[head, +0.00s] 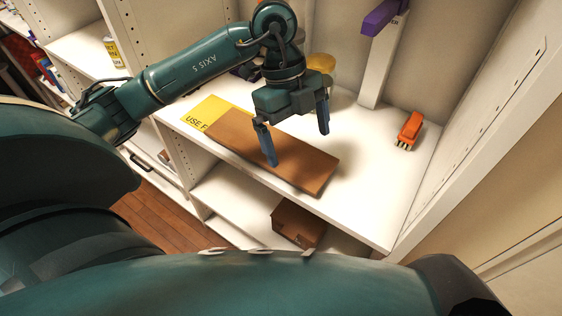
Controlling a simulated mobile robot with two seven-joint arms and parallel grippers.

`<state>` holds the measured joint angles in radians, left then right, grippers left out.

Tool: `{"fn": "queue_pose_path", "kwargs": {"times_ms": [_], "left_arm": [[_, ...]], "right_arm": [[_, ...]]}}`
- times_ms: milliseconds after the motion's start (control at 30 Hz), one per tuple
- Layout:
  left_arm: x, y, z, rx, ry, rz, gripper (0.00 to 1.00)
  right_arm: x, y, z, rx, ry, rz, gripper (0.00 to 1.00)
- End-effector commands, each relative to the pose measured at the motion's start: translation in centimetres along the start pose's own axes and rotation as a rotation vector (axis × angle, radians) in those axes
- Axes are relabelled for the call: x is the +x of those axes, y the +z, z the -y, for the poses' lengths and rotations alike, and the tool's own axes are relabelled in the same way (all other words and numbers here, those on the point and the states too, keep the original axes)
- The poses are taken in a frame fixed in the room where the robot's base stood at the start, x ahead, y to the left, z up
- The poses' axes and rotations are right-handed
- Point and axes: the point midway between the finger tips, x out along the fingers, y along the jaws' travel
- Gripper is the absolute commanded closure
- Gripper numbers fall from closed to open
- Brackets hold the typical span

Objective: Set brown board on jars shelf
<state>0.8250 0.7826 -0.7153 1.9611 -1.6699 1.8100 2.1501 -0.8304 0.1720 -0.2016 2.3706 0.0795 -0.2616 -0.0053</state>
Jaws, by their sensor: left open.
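The brown board (295,166) lies flat on the white shelf (363,190), near its front edge and partly over a yellow sign (205,113). My left gripper (296,148) is open above the board, fingers pointing down. One finger overlaps the board in the picture; the other shows just behind the board's far edge. I cannot tell whether either finger touches it. I cannot make out any jars, so I cannot tell which shelf is the jars shelf. My right gripper is not in view.
An orange brush (409,131) lies at the right of the shelf. A purple object (383,15) is on a white upright at the back. A yellow rounded object (321,63) stands behind my gripper. A brown box (297,224) sits on the shelf below. The shelf's right front is clear.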

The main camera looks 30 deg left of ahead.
Motion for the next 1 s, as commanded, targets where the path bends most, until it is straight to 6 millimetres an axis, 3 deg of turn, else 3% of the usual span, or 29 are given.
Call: {"fn": "queue_pose_path", "kwargs": {"times_ms": [33, 133, 233, 300, 367, 467, 567, 667, 800, 900, 1000], "left_arm": [[2.5, -3.6, -0.8, 0.118, 0.008, -0.178, 0.0], [4.5, -11.5, -2.4, 0.328, -0.076, -0.591, 0.0], [3.1, -17.6, -3.6, 0.419, -0.266, -0.984, 0.0], [1.0, -20.2, -3.7, 0.397, -0.451, -1.218, 0.0], [-1.0, -20.9, -3.4, 0.322, -0.633, -1.375, 0.0], [-3.4, -19.6, -2.1, 0.09, -0.946, -1.523, 0.0], [-3.6, -15.7, -0.9, -0.245, -1.214, -1.513, 0.0], [-1.0, -10.7, -0.9, -0.616, -1.371, -1.36, 0.0], [5.0, -5.6, -3.5, -1.021, -1.368, -1.062, 0.0], [8.6, -4.0, -5.9, -1.182, -1.29, -0.902, 0.0], [10.7, -3.5, -7.5, -1.257, -1.226, -0.813, 0.0]], "right_arm": [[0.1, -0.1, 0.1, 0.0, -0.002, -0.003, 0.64], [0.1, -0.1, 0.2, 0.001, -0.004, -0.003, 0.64], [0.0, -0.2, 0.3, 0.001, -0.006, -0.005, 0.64], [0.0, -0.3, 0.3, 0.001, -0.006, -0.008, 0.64], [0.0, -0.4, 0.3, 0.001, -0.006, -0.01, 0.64], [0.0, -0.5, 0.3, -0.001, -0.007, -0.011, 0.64], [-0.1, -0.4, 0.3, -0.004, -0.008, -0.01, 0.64], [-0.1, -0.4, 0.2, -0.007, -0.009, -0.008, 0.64], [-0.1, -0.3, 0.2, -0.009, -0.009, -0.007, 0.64], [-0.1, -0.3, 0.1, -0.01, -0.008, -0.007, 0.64], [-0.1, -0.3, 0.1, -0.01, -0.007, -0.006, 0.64]]}}
